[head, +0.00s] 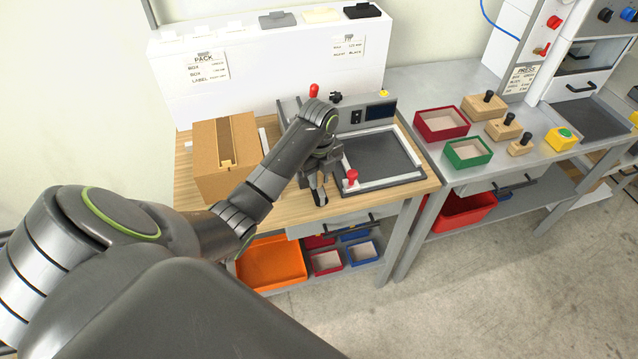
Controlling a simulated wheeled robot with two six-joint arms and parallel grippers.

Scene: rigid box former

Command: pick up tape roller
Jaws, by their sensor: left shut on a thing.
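My left gripper (319,196) reaches down at the front of the wooden bench, between the brown box and the dark framed plate. Its fingers are shut on a small dark thing, most likely the tape roller, which the fingers and wrist largely hide. I cannot make out its shape or whether it touches the bench top. My right gripper is not in view.
A taped cardboard box (226,158) stands left of the gripper. A red-knobbed lever (351,178) is close on its right, beside the framed dark plate (380,158). Red (442,123) and green (468,152) trays sit on the grey bench at right.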

